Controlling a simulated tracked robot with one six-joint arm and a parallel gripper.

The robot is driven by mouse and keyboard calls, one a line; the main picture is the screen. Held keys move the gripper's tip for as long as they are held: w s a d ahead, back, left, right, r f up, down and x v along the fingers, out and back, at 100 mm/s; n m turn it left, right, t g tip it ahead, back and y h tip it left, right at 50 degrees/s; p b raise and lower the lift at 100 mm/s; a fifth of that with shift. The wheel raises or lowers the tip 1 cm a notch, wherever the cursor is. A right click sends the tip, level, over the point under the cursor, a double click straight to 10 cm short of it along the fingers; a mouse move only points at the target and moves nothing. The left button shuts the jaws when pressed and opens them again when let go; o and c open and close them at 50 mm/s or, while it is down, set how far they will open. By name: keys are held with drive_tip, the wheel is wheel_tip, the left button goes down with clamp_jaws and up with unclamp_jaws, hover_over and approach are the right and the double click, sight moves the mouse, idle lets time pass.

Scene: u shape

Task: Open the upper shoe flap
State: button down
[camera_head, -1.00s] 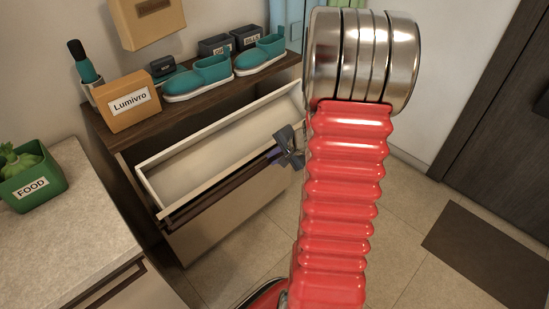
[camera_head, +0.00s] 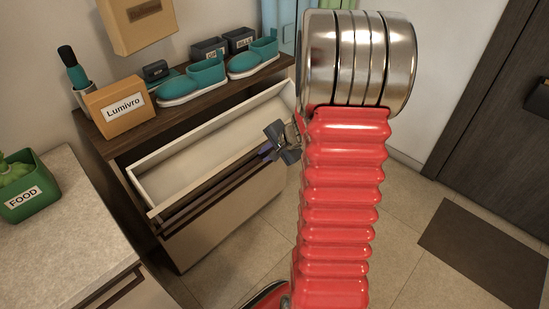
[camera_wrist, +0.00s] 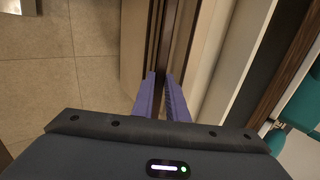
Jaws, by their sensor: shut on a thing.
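The upper shoe flap (camera_head: 150,212) of the cabinet is tilted outward in the head view, with its pale inside showing from above. Its dark handle strip (camera_head: 207,191) runs along the front edge. My gripper (camera_head: 269,151) is at the right end of that strip, partly hidden by my red arm. In the wrist view, my purple fingers (camera_wrist: 160,80) are closed on the dark handle strip (camera_wrist: 173,45).
The lower flap (camera_head: 225,213) below looks closed. Shoes (camera_head: 193,82) and a Lumivro box (camera_head: 121,107) stand on the cabinet top. A counter (camera_head: 55,228) with a green FOOD box (camera_head: 30,190) is at left. The tiled floor at right is clear, with a dark mat (camera_head: 480,250).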

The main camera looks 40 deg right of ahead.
drive_tip(key=shift+w+r, duration=0.3)
drive_tip(key=shift+w, duration=0.05)
drive_tip(key=c, duration=1.8)
unclamp_jaws()
drive_tip(key=shift+o, duration=0.2)
drive_tip(key=shift+s, duration=0.1)
drive_tip(key=v, duration=1.3)
drive_tip(key=shift+s+r, duration=0.2)
drive_tip(key=shift+s, duration=0.05)
